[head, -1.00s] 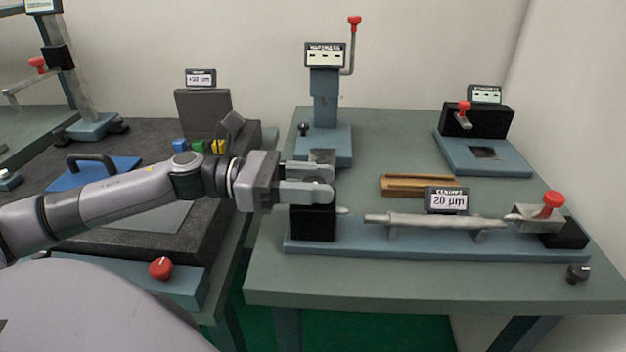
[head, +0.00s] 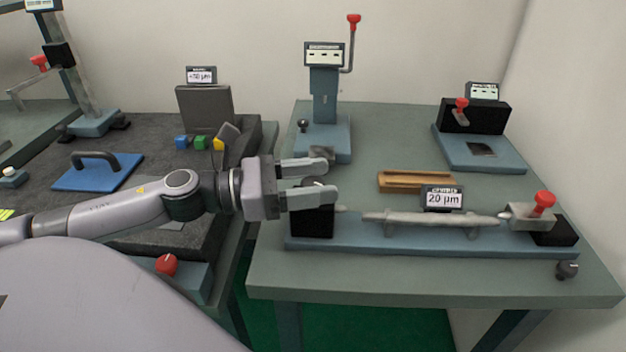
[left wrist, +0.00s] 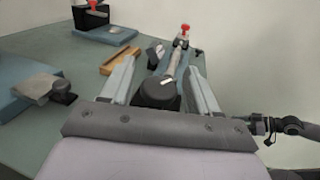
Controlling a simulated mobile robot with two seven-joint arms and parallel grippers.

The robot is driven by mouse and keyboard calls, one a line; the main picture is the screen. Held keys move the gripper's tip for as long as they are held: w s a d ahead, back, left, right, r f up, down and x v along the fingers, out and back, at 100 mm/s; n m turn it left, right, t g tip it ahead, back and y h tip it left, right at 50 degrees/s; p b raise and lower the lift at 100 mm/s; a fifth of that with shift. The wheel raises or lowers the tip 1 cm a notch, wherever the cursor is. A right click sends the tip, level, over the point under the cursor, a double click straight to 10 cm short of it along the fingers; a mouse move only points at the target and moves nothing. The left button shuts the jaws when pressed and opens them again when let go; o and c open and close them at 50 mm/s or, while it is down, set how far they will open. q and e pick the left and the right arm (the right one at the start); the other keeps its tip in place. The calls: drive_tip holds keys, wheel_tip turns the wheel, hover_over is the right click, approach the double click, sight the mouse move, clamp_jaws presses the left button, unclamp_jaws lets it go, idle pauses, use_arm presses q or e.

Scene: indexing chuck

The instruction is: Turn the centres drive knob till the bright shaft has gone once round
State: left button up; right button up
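The centres bench has a long blue base (head: 420,240) on the right-hand table. The drive knob, dark and round with a white mark, sits on the black headstock (head: 313,222). It shows clearly in the left wrist view (left wrist: 157,92). My left gripper (head: 331,182) is open, one finger on each side of the knob, with a gap visible in the wrist view. The bright shaft (head: 430,218) lies level to the right of the headstock. The tailstock with its red lever (head: 543,203) stands at its right end. The centres display (head: 442,198) reads 20 µm.
A wooden vee block (head: 415,182) lies behind the shaft. A hardness tester (head: 325,95) and another blue-based device (head: 480,152) stand further back. A dark knob (head: 567,270) is at the front right. In the wrist view, part of my right arm (left wrist: 290,122) shows at the right.

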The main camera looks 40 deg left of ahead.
use_arm(q)
drive_tip(key=shift+s+a+f, duration=0.1)
drive_tip(key=shift+s+a, duration=0.05)
drive_tip(key=shift+v, duration=3.4)
